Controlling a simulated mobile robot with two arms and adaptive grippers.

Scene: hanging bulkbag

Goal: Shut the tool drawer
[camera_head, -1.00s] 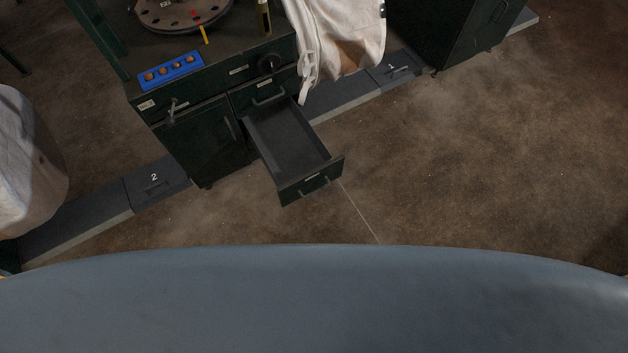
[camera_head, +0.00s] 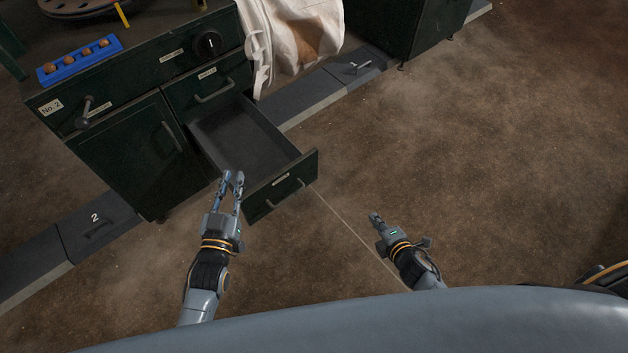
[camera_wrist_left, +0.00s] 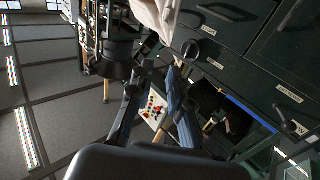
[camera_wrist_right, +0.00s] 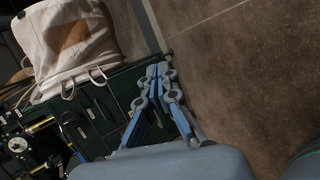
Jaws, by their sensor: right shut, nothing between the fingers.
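The tool drawer (camera_head: 282,187) is pulled well out of the dark green cabinet (camera_head: 133,150) in the head view. Its grey inside looks empty, and its front panel has a handle and a label. My left gripper (camera_head: 232,177) is at the left end of the drawer front, its fingers apart with nothing between them; contact with the drawer cannot be told. Its spread fingers also show in the left wrist view (camera_wrist_left: 152,85). My right gripper (camera_head: 376,217) is shut and empty, right of the drawer and apart from it. Its closed fingers show in the right wrist view (camera_wrist_right: 158,75).
Another closed drawer (camera_head: 208,88) sits above the open one. A white bulk bag (camera_head: 295,35) hangs beside the cabinet. A blue tray (camera_head: 80,60) lies on the cabinet top. A low grey plinth (camera_head: 310,97) runs along the floor. The floor right of the drawer is clear.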

